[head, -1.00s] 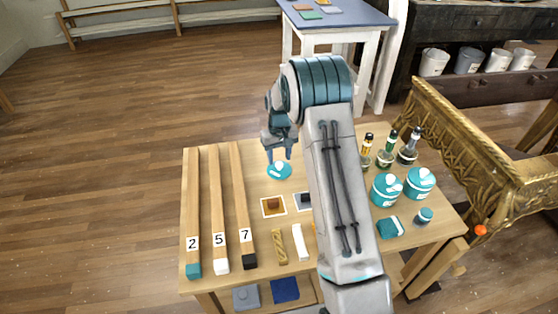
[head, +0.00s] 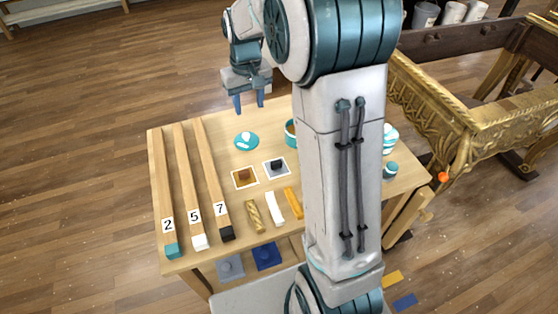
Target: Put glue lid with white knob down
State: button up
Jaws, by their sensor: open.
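The teal glue lid with a white knob (head: 246,141) lies on the wooden table (head: 222,147), toward its back. My gripper (head: 250,107) is open and empty, with its blue fingers pointing down. In the picture it is just above the lid, apart from it. A teal pot (head: 291,131), apparently without a lid, shows partly behind my arm. Another teal pot with a white top (head: 390,138) shows on the other side of my arm.
Three long bars numbered 2, 5 and 7 (head: 186,185) lie along the table's left side. Two sample squares (head: 245,177) and several short pieces (head: 274,208) lie in front of the lid. A carved gilt console (head: 450,105) stands at right.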

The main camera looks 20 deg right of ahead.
jog(key=s+r+m+t, duration=0.1)
jog(key=s+r, duration=0.1)
jog(key=s, duration=2.2)
jog(key=shift+a, duration=0.15)
jog(key=shift+r, duration=0.15)
notch_tip(320, 180, up, 8)
jog(key=t+p, duration=0.1)
jog(key=p, duration=0.7)
jog(key=shift+d+r, duration=0.2)
jog(key=shift+r, duration=0.05)
jog(key=shift+f, duration=0.15)
jog(key=shift+c, duration=1)
jog(key=shift+s+a, duration=0.1)
